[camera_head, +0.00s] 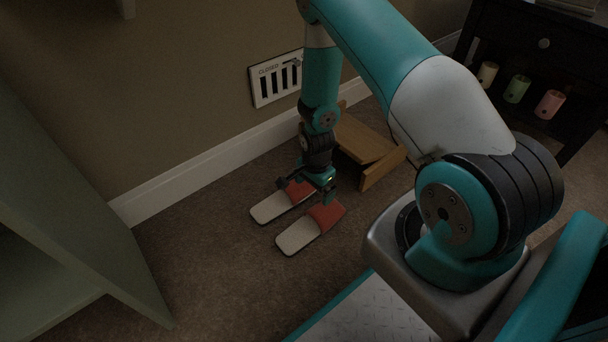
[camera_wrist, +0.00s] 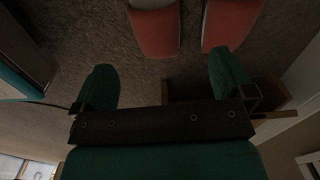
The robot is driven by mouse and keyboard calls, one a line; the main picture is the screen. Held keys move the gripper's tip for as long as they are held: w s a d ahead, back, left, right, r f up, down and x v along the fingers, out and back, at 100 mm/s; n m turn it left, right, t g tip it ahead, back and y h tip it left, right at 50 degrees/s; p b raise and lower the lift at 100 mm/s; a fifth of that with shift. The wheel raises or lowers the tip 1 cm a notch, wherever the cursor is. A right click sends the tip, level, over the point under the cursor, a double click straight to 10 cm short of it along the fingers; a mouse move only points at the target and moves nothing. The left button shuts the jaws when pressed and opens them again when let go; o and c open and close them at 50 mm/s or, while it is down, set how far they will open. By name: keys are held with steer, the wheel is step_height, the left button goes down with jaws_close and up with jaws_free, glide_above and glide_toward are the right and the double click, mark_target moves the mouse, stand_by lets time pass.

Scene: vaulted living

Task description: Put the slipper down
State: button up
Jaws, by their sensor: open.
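Two slippers with pale soles and red toe parts lie side by side on the brown carpet, the left slipper (camera_head: 270,208) nearer the wall and the right slipper (camera_head: 297,236) nearer my base. Their red toe parts also show at the top of the wrist view, one at left (camera_wrist: 154,32) and one at right (camera_wrist: 232,24). My gripper (camera_head: 305,192) points down at the toe end of the pair. Its two green fingers stand wide apart in the wrist view (camera_wrist: 163,82), with nothing between them. It partly hides the left slipper's toe.
A low wooden piece (camera_head: 362,142) stands close behind my gripper by the skirting board. A wall vent (camera_head: 277,78) is above. A pale green shelf unit (camera_head: 60,200) is at left, a dark cabinet (camera_head: 515,45) with coloured cups at upper right. Carpet left of the slippers is clear.

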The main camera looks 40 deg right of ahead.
steer(key=a+r+n+y, duration=0.1)
steer(key=a+r+n, duration=0.55)
steer(key=r, duration=0.65)
steer(key=a+r+n+y, duration=0.1)
steer(key=a+r+n, duration=0.4)
steer(key=a+r, duration=0.5)
steer(key=s+a+r+n+y, duration=0.1)
steer(key=s+a+r+n, duration=0.1)
steer(key=s+r+n, duration=0.4)
steer(key=s+a+r+n+y, duration=0.1)
steer(key=s+a+r+n, duration=0.2)
steer(key=s+r+n, duration=0.3)
steer(key=s+r, duration=0.5)
steer(key=shift+s+r, duration=0.2)
steer(key=shift+s, duration=0.05)
